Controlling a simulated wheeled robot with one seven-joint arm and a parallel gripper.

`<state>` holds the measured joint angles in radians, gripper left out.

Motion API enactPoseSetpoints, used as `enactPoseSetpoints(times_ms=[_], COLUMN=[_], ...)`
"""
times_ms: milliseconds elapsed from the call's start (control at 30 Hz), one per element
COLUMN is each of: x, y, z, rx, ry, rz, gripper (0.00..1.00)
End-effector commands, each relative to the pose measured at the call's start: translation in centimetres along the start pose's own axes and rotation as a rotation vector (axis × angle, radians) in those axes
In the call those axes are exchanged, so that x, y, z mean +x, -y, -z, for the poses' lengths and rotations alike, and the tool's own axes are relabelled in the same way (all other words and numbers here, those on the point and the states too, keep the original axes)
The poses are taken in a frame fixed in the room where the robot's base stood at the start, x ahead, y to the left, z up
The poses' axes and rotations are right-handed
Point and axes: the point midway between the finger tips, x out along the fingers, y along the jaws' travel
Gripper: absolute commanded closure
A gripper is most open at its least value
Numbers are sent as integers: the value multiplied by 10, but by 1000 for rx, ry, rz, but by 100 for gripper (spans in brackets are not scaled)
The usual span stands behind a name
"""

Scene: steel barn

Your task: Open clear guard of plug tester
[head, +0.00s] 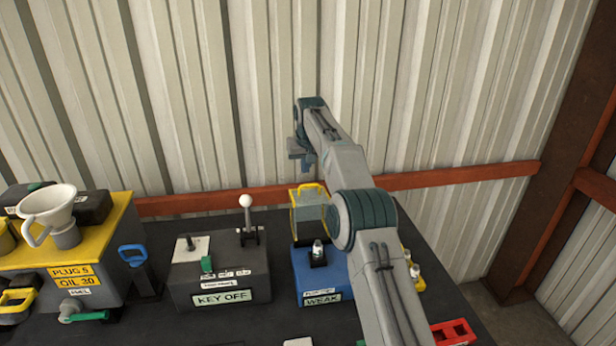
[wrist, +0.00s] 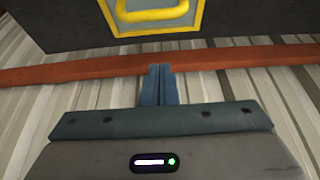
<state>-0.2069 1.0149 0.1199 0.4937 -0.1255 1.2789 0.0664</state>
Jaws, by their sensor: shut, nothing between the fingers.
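The plug tester (head: 319,275) is a blue box with a "WEAK" label on its front and a plug (head: 318,250) standing in a dark holder on top. Its clear guard (head: 308,217), a see-through panel with yellow edging and a yellow handle, stands upright at the back of the box, behind the plug. My arm hides its right side. The guard's yellow handle and edge (wrist: 155,12) show at the top of the wrist view. My gripper (head: 305,169) is shut and empty, above and behind the guard near the wall; its fingertips (wrist: 160,68) are together, apart from the handle.
Left of the tester is a grey "KEY OFF" box (head: 219,277) with a white-knobbed lever (head: 247,215). Farther left is a yellow-topped station (head: 100,240) with a cream funnel (head: 50,208). A red rail (head: 455,175) crosses the corrugated wall behind the dark bench. A red tray (head: 454,331) lies front right.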

Motion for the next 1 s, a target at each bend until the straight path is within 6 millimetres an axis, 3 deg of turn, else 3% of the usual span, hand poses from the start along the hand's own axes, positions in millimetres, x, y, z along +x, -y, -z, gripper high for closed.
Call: enactPoseSetpoints(times_ms=[100,700,1000], x=[22,8,7], y=[0,-1,0], z=[0,-33,-38], rx=[0,1,1], ry=[1,-1,-1], rz=[0,0,0], gripper=[100,100,100])
